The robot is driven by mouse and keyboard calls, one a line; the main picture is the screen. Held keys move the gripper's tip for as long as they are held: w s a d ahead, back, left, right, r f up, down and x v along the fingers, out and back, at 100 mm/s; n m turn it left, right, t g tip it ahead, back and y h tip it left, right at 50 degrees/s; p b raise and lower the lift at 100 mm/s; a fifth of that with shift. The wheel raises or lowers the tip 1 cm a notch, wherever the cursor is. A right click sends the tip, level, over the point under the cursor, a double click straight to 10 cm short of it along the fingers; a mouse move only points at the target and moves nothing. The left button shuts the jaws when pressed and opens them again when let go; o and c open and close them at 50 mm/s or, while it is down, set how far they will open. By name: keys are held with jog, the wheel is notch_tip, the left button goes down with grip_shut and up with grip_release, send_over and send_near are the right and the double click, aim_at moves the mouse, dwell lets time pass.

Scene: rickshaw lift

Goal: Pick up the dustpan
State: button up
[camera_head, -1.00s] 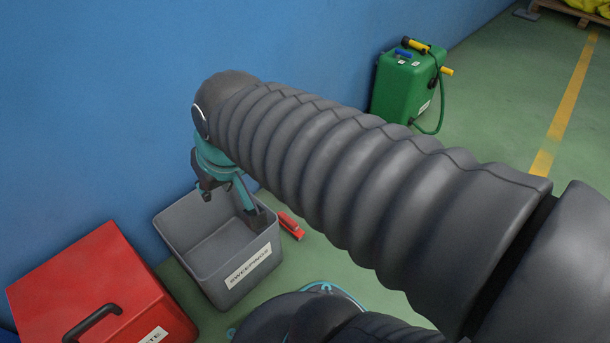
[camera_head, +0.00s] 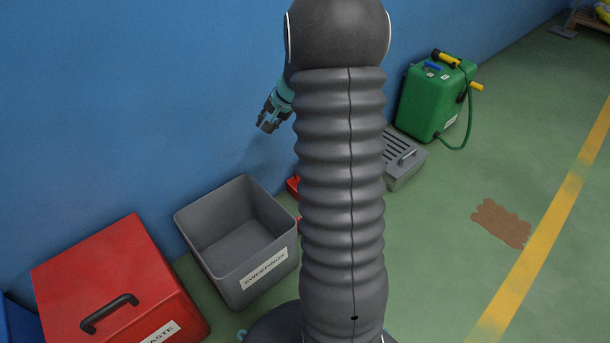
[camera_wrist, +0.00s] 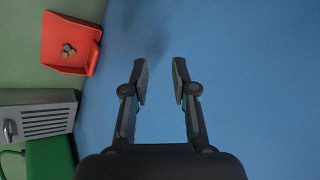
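The red dustpan (camera_wrist: 62,33) lies on the green floor at the upper left of the wrist view, with a few small grey-brown pieces in it. In the head view only small red parts of it (camera_head: 293,186) show beside my arm, which hides the rest. My gripper (camera_head: 266,126) is raised in front of the blue wall, above and apart from the dustpan. In the wrist view its two fingers (camera_wrist: 161,82) stand apart with nothing between them, facing blank wall.
A grey bin (camera_head: 222,268) labelled SWEEPINGS and a red waste box (camera_head: 95,265) stand at left. A grey slotted box (camera_head: 405,165) and a green canister (camera_head: 425,105) stand along the wall. A brown patch (camera_head: 502,222) marks otherwise clear floor at right.

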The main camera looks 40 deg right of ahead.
jog(key=d+f+m+h, duration=0.1)
jog(key=d+f+m, duration=0.6)
jog(key=d+f, duration=1.4)
jog(key=x, duration=1.5)
jog(key=shift+w+a+f+t+h, duration=0.2)
jog(key=shift+w+t+h, duration=0.05)
jog(key=shift+t+h, duration=0.05)
grip_shut()
